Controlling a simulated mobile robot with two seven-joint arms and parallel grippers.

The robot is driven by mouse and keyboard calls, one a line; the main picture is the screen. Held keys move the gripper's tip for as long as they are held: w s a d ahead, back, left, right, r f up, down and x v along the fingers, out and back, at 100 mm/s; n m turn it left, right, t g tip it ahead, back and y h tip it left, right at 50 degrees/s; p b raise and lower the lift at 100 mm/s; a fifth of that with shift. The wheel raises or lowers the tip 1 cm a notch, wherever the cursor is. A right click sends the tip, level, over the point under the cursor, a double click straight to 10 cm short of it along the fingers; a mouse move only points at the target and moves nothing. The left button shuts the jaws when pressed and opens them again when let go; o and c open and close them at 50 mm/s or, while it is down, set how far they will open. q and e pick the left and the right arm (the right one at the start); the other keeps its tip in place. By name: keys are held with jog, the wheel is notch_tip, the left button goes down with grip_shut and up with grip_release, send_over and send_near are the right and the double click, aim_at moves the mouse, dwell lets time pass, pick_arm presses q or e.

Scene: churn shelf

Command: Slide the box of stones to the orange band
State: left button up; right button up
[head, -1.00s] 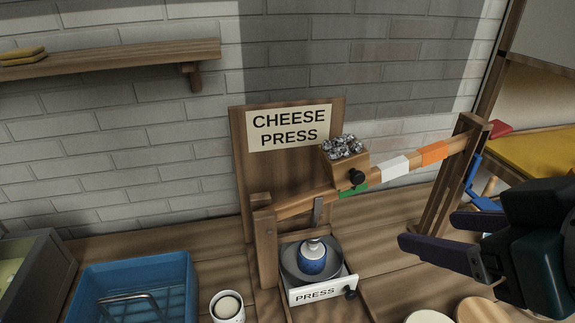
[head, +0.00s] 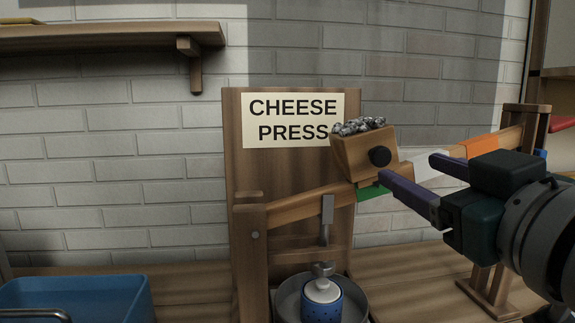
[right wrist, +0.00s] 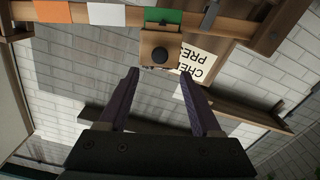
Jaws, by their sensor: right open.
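The wooden box of stones (head: 362,153) sits on the sloping beam (head: 295,207) at the green band (head: 370,191). Grey stones (head: 358,126) fill its top, and a dark round knob (head: 380,156) is on its front. The white band and the orange band (head: 479,146) lie further up the beam to the right. My right gripper (head: 408,167) is open and empty, just in front and to the right of the box. In the right wrist view the knob (right wrist: 160,56) shows ahead, between the open fingers (right wrist: 158,72), apart from them. My left gripper is out of view.
A blue and white pot (head: 322,300) stands in a round pan under the beam. A blue tub (head: 75,300) is at the lower left. A wooden post (head: 497,240) holds the beam's right end. A wall shelf (head: 110,38) is at the upper left.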

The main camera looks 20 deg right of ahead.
aim_at(383, 156)
jog(key=x, duration=0.8)
grip_shut()
dwell(0.4)
dwell(0.9)
